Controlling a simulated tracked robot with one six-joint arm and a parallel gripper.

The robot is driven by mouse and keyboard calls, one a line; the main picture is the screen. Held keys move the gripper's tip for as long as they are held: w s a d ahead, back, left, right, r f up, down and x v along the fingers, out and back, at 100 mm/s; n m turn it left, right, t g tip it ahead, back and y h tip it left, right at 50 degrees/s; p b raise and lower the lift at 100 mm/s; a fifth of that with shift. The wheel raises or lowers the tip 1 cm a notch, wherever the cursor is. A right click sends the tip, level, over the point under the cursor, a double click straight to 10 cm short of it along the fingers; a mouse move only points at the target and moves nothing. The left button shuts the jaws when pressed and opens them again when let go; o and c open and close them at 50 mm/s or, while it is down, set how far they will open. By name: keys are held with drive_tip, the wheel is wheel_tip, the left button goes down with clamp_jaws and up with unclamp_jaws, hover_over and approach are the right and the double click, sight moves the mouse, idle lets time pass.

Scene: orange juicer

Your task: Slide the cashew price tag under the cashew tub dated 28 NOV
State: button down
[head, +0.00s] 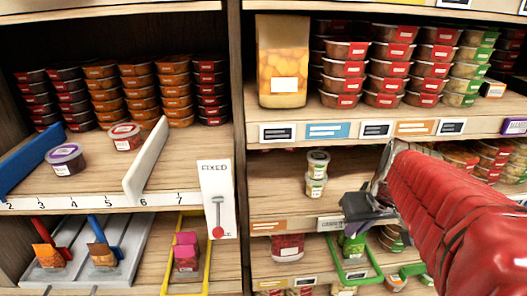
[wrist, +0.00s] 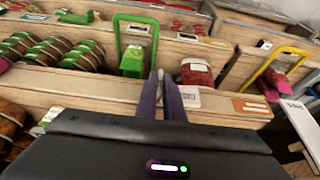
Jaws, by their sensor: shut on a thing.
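In the head view, my gripper (head: 362,207) is at the edge of the middle right shelf, next to a white price tag (head: 335,222). The tag's print looks like "CASHEWS" but is small. In the wrist view, my gripper's two dark fingers (wrist: 160,85) are close together, and a white tag (wrist: 190,98) shows at their right side. The fingers are shut on this tag. Two small tubs with pale lids (head: 317,174) stand stacked on the shelf, left of my gripper. Their labels are too small to read, so I cannot tell which tub is dated 28 NOV.
An orange tag (head: 268,226) sits on the same shelf edge. Below are a red tub (head: 287,248) and a green-framed holder (head: 352,248). A white "FIXED" board (head: 216,198) hangs at the left. Bare shelf (head: 275,180) lies left of the stacked tubs.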

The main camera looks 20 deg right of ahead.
drive_tip(key=shift+w+a, duration=0.25)
drive_tip(key=shift+a, duration=0.95)
drive_tip(key=c, duration=1.9)
unclamp_jaws()
drive_tip(key=shift+o, duration=0.2)
drive_tip(key=v, duration=1.3)
drive_tip(key=shift+s+r, duration=0.2)
drive_tip(key=shift+r, duration=0.15)
